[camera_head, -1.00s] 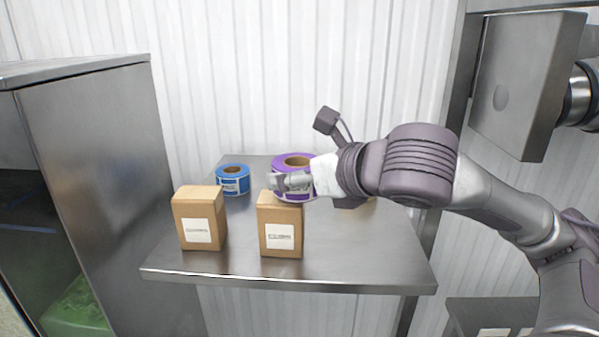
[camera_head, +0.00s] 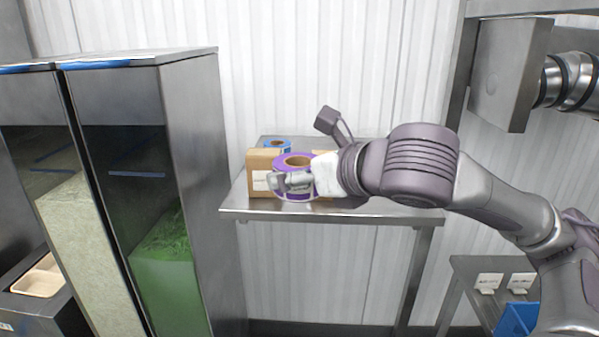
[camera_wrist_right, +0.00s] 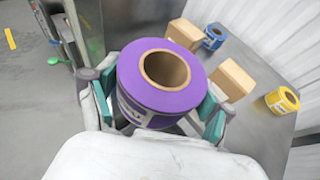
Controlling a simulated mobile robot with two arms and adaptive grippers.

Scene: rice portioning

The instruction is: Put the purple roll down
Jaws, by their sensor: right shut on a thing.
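The purple roll (camera_head: 296,163) has a brown core and a white label. It is upright in my right gripper (camera_head: 287,182), whose fingers are shut around its sides. The right wrist view shows the roll (camera_wrist_right: 189,88) between the teal finger pads of the gripper (camera_wrist_right: 157,96). In that view the roll is held in front of the steel table (camera_wrist_right: 262,136), apart from the boxes. The table's front edge shows in the head view (camera_head: 335,214). The roll hides part of the tabletop there. My left gripper is not in view.
Two cardboard boxes (camera_wrist_right: 184,34) (camera_wrist_right: 235,79), a blue roll (camera_wrist_right: 214,38) and a yellow roll (camera_wrist_right: 281,100) stand on the table. Tall steel dispensers (camera_head: 205,150) with pale and green contents are at the left. A low shelf with a blue bin (camera_head: 517,318) is at lower right.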

